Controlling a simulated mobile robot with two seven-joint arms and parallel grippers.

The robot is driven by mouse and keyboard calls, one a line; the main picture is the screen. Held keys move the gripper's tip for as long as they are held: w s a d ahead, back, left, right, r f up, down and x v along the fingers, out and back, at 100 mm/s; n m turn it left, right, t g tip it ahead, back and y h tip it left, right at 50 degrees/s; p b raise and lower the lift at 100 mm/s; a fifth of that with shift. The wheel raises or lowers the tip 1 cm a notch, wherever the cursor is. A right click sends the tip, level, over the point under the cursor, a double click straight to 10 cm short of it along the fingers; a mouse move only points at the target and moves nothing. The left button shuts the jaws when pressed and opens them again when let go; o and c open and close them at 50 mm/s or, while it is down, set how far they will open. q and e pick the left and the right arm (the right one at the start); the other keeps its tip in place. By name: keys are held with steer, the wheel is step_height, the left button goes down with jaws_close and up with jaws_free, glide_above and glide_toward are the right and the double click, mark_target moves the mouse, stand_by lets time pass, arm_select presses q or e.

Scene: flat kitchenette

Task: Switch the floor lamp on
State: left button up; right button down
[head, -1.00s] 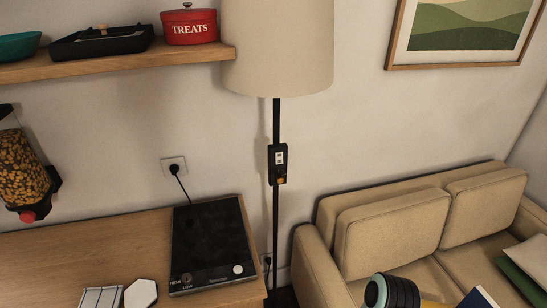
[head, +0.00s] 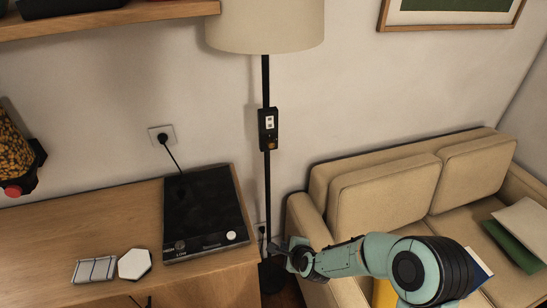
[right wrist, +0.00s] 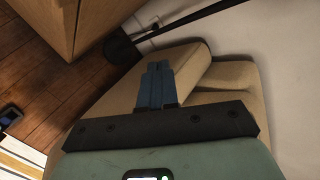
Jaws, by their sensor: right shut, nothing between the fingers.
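The floor lamp has a cream shade (head: 265,28) and a thin black pole (head: 267,185). A black control box (head: 268,129) with a white switch plate and a small orange part sits on the pole below the shade. The shade looks unlit. My right gripper (head: 282,247) is shut and empty, low beside the pole and well below the control box. In the right wrist view its closed fingers (right wrist: 156,82) point toward the sofa arm, with the lamp's dark base (right wrist: 120,50) beyond. My left gripper is not in view.
A beige sofa (head: 395,190) stands right of the lamp, under my right arm. A wooden counter (head: 110,225) with a black hob (head: 205,212) stands to the left. A wall shelf (head: 110,18) hangs above it. The wall around the control box is clear.

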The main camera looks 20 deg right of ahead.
mark_target(271, 127)
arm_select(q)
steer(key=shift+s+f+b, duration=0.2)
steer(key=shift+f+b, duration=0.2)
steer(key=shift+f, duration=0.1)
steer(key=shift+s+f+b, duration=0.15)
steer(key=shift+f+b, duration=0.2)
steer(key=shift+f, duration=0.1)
arm_select(e)
steer(key=w+r+m+t, duration=0.2)
steer(key=r+m, duration=0.2)
steer(key=r, duration=0.6)
steer(key=w+d+r+m+t, duration=0.1)
steer(key=r+m, duration=0.4)
steer(key=r, duration=0.6)
steer(key=w+r+m+t, duration=0.3)
steer(key=r+m+t, duration=0.1)
steer(key=r, duration=0.6)
steer(key=shift+d+r+m+h, duration=0.3)
steer(key=shift+m+h, duration=0.1)
steer(key=shift+m, duration=0.1)
steer(key=shift+f, duration=0.1)
